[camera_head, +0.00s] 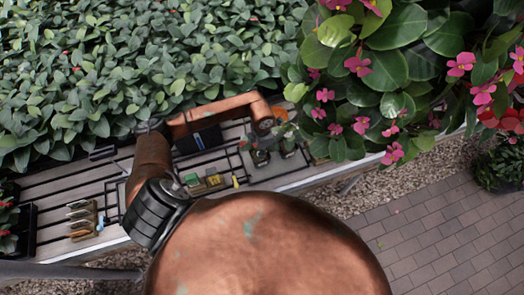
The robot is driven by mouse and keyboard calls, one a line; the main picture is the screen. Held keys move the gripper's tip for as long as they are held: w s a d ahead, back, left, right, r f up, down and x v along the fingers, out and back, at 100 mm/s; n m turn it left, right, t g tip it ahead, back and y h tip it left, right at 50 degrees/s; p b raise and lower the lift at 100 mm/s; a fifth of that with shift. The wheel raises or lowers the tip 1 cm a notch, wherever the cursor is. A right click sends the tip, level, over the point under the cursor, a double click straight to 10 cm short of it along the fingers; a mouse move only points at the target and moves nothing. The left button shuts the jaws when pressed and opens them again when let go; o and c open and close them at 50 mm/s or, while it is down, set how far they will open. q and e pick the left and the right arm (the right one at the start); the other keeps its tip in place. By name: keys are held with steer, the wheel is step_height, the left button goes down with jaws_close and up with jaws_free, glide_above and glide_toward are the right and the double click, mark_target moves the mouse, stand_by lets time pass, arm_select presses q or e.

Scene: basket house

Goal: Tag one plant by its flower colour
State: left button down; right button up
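A leafy plant with pink flowers (385,75) fills the upper right, close to the camera. Red flowers (503,121) show at its right edge. My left gripper (271,133) is at the end of the copper arm, over the slatted bench (120,165) and just left of the pink-flowered plant. Its fingers are small and dark, and whether they are open or shut is unclear. Small items with yellow and green parts (204,182) lie on the bench below the arm; I cannot tell whether they are tags. My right gripper is not in view.
Dense green foliage (130,60) lines the back of the bench. A small rack with several wooden-looking pieces (82,222) stands at the bench's left. A dark pot with red flowers (8,222) is at the left edge. Brick paving (440,240) at the lower right is mostly clear.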

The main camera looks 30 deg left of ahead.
arm_select(q)
steer(key=shift+f, duration=0.1)
steer(key=shift+f+b, duration=1.55)
steer(key=shift+f, duration=0.2)
steer(key=c, duration=2.1)
jaws_free()
steer(key=shift+r, duration=0.1)
step_height(320, 180, up, 12)
steer(key=shift+f, duration=0.1)
